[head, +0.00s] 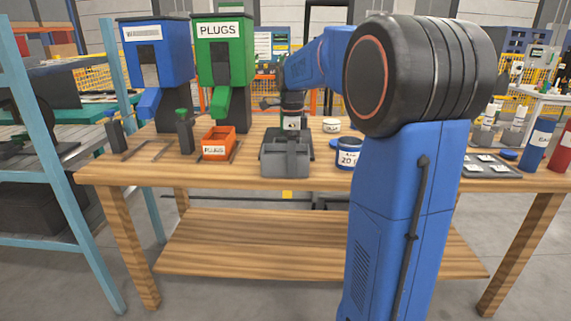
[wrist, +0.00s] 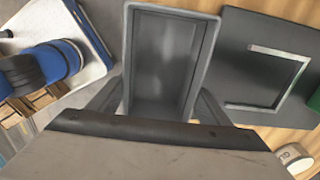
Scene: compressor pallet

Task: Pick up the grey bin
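The grey bin (head: 286,160) stands near the front edge of the wooden table, in the middle of the head view. In the wrist view the bin (wrist: 163,62) is empty, its open top facing the camera. My gripper (head: 291,128) is above and behind the bin in the head view. In the wrist view my gripper (wrist: 163,97) has one finger on each side of the bin, both close against its side walls. The fingertips are hidden by the bin, and I cannot tell whether they press on it. I cannot tell whether the bin touches the surface below.
An orange plugs bin (head: 217,143) stands to the left, below the green dispenser (head: 224,50) and beside the blue dispenser (head: 160,55). A blue-and-white tub (head: 348,154) stands close on the right. A dark mat (wrist: 240,40) with a pale square frame (wrist: 268,78) lies beside the bin.

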